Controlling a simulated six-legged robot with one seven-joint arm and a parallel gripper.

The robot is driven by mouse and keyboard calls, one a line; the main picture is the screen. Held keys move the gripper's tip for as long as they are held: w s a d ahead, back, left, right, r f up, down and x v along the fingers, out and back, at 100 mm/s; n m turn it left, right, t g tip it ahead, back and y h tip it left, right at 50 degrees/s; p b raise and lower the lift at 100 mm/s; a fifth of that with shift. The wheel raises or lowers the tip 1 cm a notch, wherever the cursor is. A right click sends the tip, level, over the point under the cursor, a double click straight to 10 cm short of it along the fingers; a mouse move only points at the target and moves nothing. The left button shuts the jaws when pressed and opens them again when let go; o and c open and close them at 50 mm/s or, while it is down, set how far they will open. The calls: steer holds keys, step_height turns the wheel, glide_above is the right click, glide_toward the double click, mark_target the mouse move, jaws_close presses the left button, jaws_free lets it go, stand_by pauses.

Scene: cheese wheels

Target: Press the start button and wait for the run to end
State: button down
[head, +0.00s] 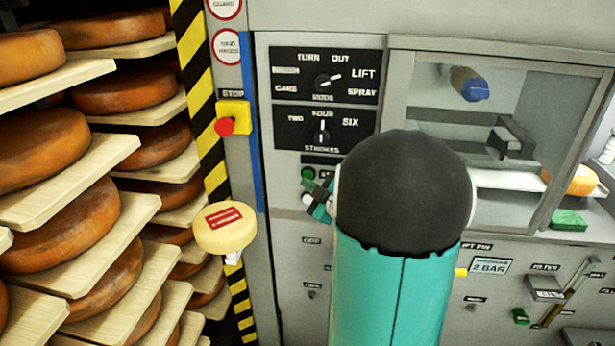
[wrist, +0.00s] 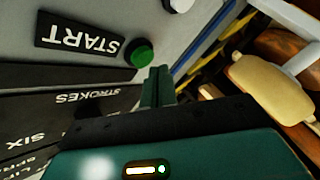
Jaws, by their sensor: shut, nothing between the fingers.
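The green start button (head: 307,173) is on the machine's grey front panel, below the strokes dial. In the wrist view the green button (wrist: 139,52) sits beside the START label (wrist: 80,40). My gripper (head: 318,192) is shut and empty, close to the button, with my arm covering the panel to its right. In the wrist view the shut fingers (wrist: 158,85) point up at the panel, just right of and below the button. I cannot tell whether they touch it. The mode dial (head: 323,82) points toward LIFT and the strokes dial (head: 322,130) toward FOUR.
A red stop button (head: 225,127) on a yellow box is left of the dials. Shelves of brown cheese wheels (head: 57,224) fill the left. A glazed chamber (head: 506,130) is on the right.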

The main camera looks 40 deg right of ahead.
steer(key=shift+w+d, duration=0.25)
steer(key=shift+d, duration=0.05)
steer(key=shift+w+d, duration=0.25)
steer(key=shift+d, duration=0.1)
stand_by(0.7)
steer(key=shift+a, duration=0.1)
steer(key=shift+s+a, duration=0.5)
steer(key=shift+a, duration=0.1)
steer(key=shift+s+a, duration=0.8)
steer(key=shift+a, duration=0.2)
steer(key=shift+s+a, duration=0.75)
steer(key=shift+a, duration=0.2)
steer(key=shift+w, duration=0.1)
